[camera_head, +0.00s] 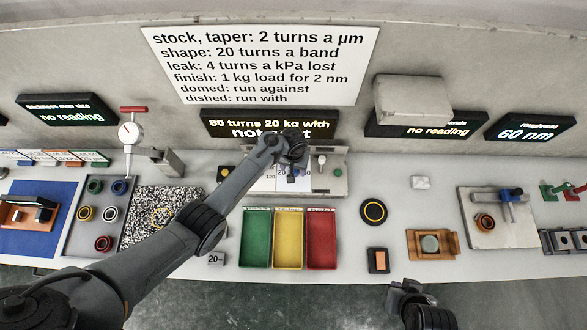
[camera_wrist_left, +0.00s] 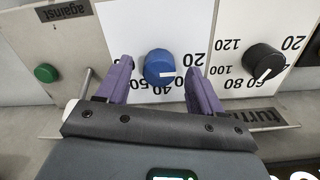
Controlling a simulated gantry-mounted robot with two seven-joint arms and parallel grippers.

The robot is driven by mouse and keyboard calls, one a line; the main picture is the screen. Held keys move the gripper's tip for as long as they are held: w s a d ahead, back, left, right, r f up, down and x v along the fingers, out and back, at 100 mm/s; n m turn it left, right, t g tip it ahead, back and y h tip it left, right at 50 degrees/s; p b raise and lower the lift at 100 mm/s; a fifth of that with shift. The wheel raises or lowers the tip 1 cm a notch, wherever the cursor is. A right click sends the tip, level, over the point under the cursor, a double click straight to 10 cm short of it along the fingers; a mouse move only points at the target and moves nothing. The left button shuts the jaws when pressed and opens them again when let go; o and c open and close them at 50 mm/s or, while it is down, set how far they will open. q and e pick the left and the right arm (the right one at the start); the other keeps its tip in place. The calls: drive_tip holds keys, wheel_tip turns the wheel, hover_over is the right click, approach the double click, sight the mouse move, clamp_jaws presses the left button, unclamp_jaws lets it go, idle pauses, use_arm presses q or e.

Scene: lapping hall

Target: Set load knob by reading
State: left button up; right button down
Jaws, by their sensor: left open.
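The blue knob (camera_wrist_left: 158,65) sits on a white numbered dial plate (camera_wrist_left: 150,15) in the left wrist view, its white mark towards the lower right. My left gripper (camera_wrist_left: 159,72) is open, with one purple finger on each side of the knob; contact cannot be told. In the head view this gripper (camera_head: 291,150) covers much of the panel. A black knob (camera_wrist_left: 263,62) has its own scale, near a plate starting "turn". The machine display (camera_head: 270,123) reads "80 turns 20 kg with"; its second line is partly hidden. The roughness display (camera_head: 525,133) reads "60 nm". My right gripper (camera_head: 412,300) is low in view.
The wall sign (camera_head: 262,65) includes "finish: 1 kg load for 2 nm". A green button (camera_wrist_left: 46,73) is left of the blue knob. Green, yellow and red trays (camera_head: 289,268) stand in front of the machine. A dial gauge (camera_head: 130,132) stands at left.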

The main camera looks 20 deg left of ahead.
use_arm(q)
drive_tip(key=shift+f, duration=0.35)
drive_tip(key=c, duration=1.1)
drive_tip(key=shift+o, duration=0.2)
